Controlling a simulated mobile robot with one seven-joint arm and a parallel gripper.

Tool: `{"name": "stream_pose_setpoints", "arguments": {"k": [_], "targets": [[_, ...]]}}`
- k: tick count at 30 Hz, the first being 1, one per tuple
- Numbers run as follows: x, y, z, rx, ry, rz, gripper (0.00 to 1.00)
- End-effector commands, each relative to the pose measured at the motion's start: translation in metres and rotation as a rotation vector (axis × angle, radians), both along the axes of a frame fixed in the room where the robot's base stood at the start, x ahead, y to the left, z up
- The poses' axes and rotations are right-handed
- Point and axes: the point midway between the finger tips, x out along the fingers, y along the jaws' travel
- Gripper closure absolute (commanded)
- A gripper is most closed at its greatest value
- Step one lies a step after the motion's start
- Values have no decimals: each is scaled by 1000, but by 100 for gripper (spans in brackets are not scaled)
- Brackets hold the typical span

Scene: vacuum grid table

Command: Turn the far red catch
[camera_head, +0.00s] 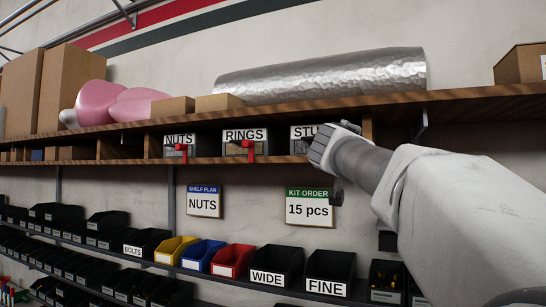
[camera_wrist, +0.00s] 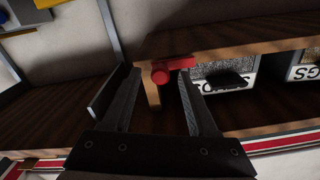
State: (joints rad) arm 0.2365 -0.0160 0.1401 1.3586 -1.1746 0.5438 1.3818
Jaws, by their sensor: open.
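A red catch (camera_wrist: 161,75) with a round knob and a short bar to the right shows in the wrist view, by the end of the STUDS bin (camera_wrist: 222,83), whose label is upside down there. My gripper (camera_wrist: 159,80) is open, with one finger on each side of the catch; I cannot tell whether they touch it. In the head view my gripper (camera_head: 335,152) is in front of the STUDS bin (camera_head: 302,133) and hides its catch. Two other red catches show, at the NUTS bin (camera_head: 181,148) and the RINGS bin (camera_head: 248,147).
The wooden shelf (camera_head: 130,160) holds the bins, with an upper board (camera_head: 440,97) just above them. A shelf bracket (camera_head: 421,126) stands right of my gripper. A KIT ORDER sign (camera_head: 309,208) hangs below. Several open bins, including FINE (camera_head: 328,285), line the lower rack.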

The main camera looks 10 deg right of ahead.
Motion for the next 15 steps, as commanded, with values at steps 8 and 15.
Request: {"name": "stream_pose_setpoints", "arguments": {"k": [8, 15], "targets": [[0, 0, 0, 0, 0, 0, 46], [0, 0, 0, -1, 1, 0, 90]]}}
